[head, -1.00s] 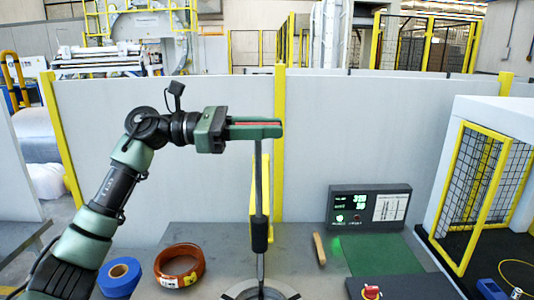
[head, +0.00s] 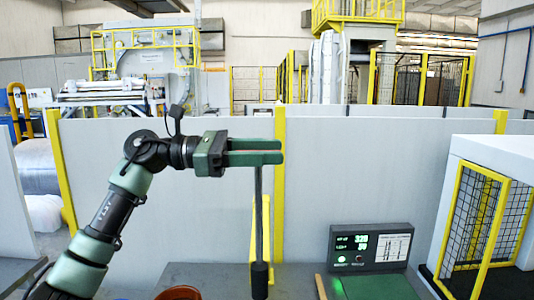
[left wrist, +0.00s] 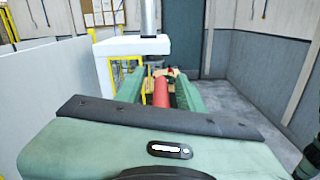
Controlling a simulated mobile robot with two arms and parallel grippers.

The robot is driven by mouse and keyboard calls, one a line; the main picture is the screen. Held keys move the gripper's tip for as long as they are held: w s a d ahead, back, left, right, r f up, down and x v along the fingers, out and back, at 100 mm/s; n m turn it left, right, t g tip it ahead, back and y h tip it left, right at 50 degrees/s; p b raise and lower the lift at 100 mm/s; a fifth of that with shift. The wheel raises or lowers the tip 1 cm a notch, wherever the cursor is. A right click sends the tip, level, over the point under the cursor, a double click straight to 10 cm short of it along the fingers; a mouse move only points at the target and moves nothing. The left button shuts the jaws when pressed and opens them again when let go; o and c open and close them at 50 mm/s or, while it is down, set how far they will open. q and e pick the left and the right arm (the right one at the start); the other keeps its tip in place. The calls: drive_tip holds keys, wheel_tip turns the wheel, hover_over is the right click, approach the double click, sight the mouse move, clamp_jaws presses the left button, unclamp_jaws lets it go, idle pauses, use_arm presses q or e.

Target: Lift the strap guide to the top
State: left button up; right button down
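The upright dark post (head: 258,215) rises from the bench with a black sleeve (head: 260,278) low on it. Its top meets my left gripper (head: 268,152), whose two green fingers point right in the head view. In the left wrist view, a red bar (left wrist: 161,92) lies lengthwise between the green fingers (left wrist: 160,97), and they look closed on it. I take this red bar to be the strap guide's handle; the guide's own shape is mostly hidden by the fingers. My right gripper is in neither view.
A display box (head: 370,247) stands on the bench (head: 235,278) to the right, by a green mat (head: 372,288). A grey partition (head: 370,180) with yellow posts stands behind. A yellow mesh cage (head: 480,220) is at far right. An orange ring (head: 178,293) shows at the bottom edge.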

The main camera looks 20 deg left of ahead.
use_arm(q)
drive_tip(key=shift+a+f, duration=0.1)
drive_tip(key=shift+f, duration=0.05)
drive_tip(key=b+v, duration=0.3)
drive_tip(key=v, duration=0.4)
drive_tip(key=shift+a, duration=0.3)
drive_tip(key=shift+s, duration=0.15)
